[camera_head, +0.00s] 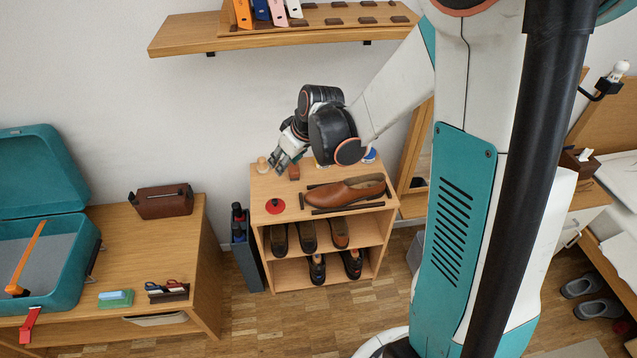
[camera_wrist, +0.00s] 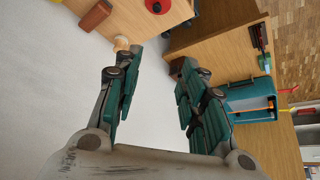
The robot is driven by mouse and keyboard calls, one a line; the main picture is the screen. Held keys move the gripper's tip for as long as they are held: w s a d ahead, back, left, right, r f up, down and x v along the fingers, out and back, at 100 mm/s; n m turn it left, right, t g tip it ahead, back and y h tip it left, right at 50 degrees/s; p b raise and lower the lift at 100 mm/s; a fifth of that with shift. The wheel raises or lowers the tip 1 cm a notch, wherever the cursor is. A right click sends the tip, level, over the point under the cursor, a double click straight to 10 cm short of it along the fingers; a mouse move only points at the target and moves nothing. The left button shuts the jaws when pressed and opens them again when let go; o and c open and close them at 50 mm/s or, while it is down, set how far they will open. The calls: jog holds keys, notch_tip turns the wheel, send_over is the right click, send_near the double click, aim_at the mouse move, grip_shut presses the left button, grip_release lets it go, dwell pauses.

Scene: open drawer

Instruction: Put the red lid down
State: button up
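The red lid (camera_head: 275,206), a flat round disc with a dark knob, lies on the top of the shoe rack (camera_head: 262,188) near its left front. The lid also shows at the top edge of the wrist view (camera_wrist: 157,5), partly cut off. My gripper (camera_head: 281,164) is above the rear left of the rack top, apart from the lid. In the wrist view my gripper (camera_wrist: 155,80) has its fingers spread wide, with nothing between them.
A brown brush-like block (camera_head: 293,172) and a pale wooden knob-shaped piece (camera_head: 262,164) are near my gripper. A brown shoe (camera_head: 345,192) lies right of the lid. A desk with a teal case (camera_head: 75,265) stands left. A wall shelf (camera_head: 200,35) hangs above.

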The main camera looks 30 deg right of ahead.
jog(key=s+r+m, duration=0.1)
jog(key=s+r, duration=0.3)
jog(key=s, duration=0.3)
jog(key=s+a+r+m+t+h, duration=0.1)
jog(key=s+r+m, duration=0.1)
jog(key=s+r, duration=0.3)
jog(key=s+a+r+m+h, duration=0.1)
jog(key=s+r, duration=0.4)
jog(key=s, duration=0.6)
jog(key=shift+s+m+t, duration=0.25)
jog(key=shift+m+t, duration=0.05)
jog(key=shift+t, duration=0.1)
